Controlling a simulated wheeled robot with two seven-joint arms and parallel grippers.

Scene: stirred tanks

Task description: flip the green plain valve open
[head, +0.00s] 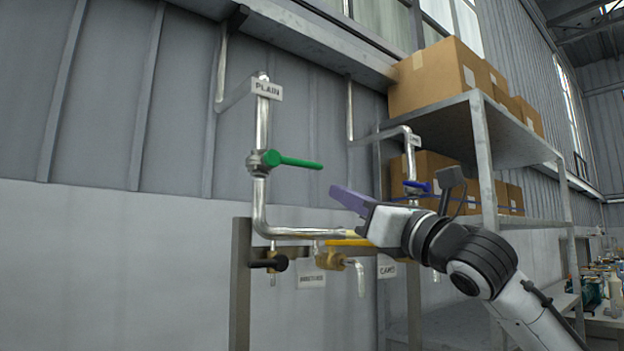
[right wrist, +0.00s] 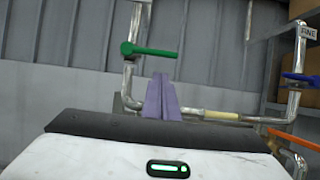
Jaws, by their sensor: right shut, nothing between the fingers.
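The green plain valve (head: 268,159) sits on a vertical metal pipe below a sign reading PLAIN (head: 268,90). Its green lever (head: 298,163) points right, roughly level, across the pipe. In the right wrist view the green lever (right wrist: 155,52) lies just beyond my fingertips. My right gripper (head: 338,192), with purple fingers, is shut and empty, below and to the right of the lever's tip in the head view. It appears apart from the lever. The purple fingers also show in the right wrist view (right wrist: 161,90). My left gripper is not in view.
A blue-handled valve (head: 420,186) is on another pipe to the right. Below are a black-handled tap (head: 270,263), a brass tap (head: 333,261) and a yellow lever (head: 348,242). A metal shelf (head: 486,150) with cardboard boxes (head: 430,78) stands at right.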

